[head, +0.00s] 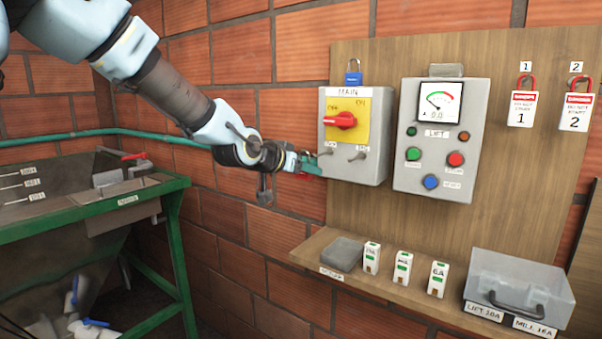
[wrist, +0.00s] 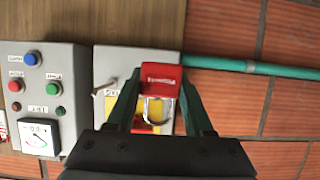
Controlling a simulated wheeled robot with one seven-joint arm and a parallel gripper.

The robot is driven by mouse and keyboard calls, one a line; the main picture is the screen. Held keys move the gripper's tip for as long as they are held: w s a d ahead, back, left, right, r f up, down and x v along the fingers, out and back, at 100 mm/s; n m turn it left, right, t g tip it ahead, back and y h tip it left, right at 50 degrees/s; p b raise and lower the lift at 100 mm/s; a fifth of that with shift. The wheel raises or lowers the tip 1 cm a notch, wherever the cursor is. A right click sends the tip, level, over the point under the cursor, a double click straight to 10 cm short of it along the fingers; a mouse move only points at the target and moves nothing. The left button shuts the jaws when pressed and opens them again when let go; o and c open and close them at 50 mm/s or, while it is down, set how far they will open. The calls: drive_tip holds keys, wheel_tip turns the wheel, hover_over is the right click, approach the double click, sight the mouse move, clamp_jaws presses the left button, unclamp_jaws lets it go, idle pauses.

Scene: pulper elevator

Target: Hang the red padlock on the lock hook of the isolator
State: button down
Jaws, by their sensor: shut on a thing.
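My gripper (head: 312,164) is at the left side of the grey isolator box (head: 378,168) marked MAIN. In the wrist view, the green fingers (wrist: 160,92) are shut on a red padlock (wrist: 161,79) with a white label. Its metal shackle (wrist: 155,110) points toward the gripper palm, over the yellow plate. The isolator has a yellow plate with a red rotary handle (head: 341,121). Below the plate are two small metal hooks, a left one (head: 325,153) and a right one (head: 357,157). The padlock is in front of the isolator in the wrist view; I cannot tell whether they touch.
Two tagged red padlocks hang farther right. A green pipe (head: 150,135) runs along the wall.

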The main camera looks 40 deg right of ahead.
drive_tip(key=r+b+x, duration=0.1)
drive_tip(key=b+x, duration=0.1)
drive_tip(key=x, duration=0.4)
drive_tip(key=shift+w+d, duration=0.15)
drive_tip(key=shift+d, duration=0.25)
idle(0.3)
drive_tip(key=shift+f, duration=0.1)
idle(0.5)
drive_tip(key=shift+c, duration=1)
unclamp_jaws()
drive_tip(key=b+v, duration=0.2)
drive_tip(key=v, duration=0.8)
drive_tip(key=shift+a, duration=0.3)
